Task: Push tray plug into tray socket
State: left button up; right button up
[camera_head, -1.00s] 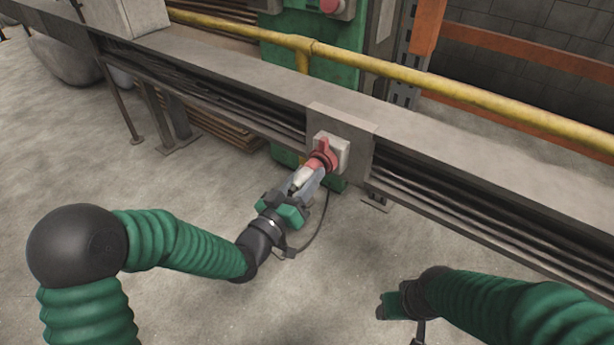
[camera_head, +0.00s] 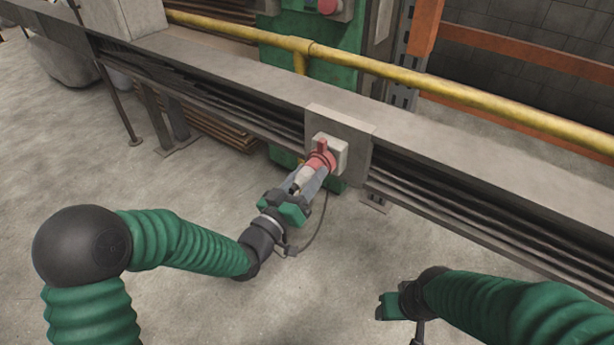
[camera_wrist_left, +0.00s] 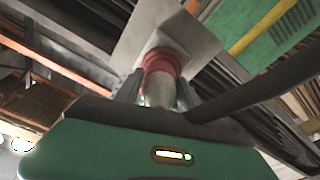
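The tray plug (camera_head: 307,178) has a pale body and a red collar. It also shows in the left wrist view (camera_wrist_left: 159,88), in line with the socket. My left gripper (camera_head: 312,180) is shut on the plug, with a finger on each side of it. The tray socket (camera_head: 328,148) is a red fitting on a pale box on the cable tray's plate. The plug's red front end meets the socket; how deep it sits is hidden. My right gripper (camera_head: 385,308) is at the lower right, away from the tray; its fingers cannot be made out.
The grey cable tray (camera_head: 450,150) runs across the view, with dark cables in its side. A yellow rail (camera_head: 400,75) runs behind it. A thin dark cable hangs beside my left gripper. The concrete floor (camera_head: 200,180) in front is clear.

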pick_arm(q)
jog(key=o, duration=0.3)
jog(key=p+v, duration=0.9)
jog(key=v, duration=0.8)
jog(key=shift+w+f, duration=0.1)
jog(key=shift+f, duration=0.05)
